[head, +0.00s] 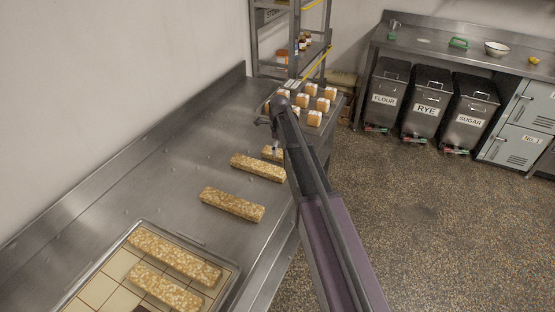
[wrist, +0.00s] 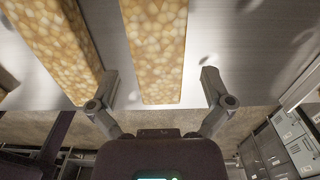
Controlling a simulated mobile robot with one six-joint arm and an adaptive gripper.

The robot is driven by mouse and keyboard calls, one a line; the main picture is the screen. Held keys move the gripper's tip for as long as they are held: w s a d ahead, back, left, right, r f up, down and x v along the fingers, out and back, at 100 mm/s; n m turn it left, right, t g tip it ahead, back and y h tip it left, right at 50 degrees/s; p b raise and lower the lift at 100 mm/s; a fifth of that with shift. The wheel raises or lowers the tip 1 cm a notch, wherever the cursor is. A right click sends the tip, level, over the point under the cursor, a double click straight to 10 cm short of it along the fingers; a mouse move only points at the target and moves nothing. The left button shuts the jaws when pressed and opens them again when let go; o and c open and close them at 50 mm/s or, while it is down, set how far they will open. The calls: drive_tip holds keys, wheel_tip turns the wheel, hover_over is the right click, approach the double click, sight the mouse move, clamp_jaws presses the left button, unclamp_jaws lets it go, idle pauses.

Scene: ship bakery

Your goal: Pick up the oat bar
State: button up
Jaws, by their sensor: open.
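Several long golden oat bars lie on the steel counter (head: 140,172). One oat bar (head: 271,152) is at the far end of the row, partly hidden by my arm. Two others lie nearer, a middle bar (head: 258,167) and a closer bar (head: 232,204). My gripper (wrist: 160,76) is open and empty. In the wrist view, one oat bar (wrist: 155,42) lies between its two spread fingers, with a gap on each side. A second bar (wrist: 60,42) runs beside the left finger. In the head view the fingers are small and partly hidden.
A tray (head: 238,282) with more bars lies at the near end of the counter. Small orange-and-white boxes (head: 314,118) stand just beyond the gripper. A shelf rack (head: 294,40) rises behind. Bins (head: 426,104) stand across the open floor.

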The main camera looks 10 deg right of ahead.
drive_tip(key=shift+f+b, duration=1.1)
drive_tip(key=shift+f, duration=0.3)
drive_tip(key=c, duration=1.1)
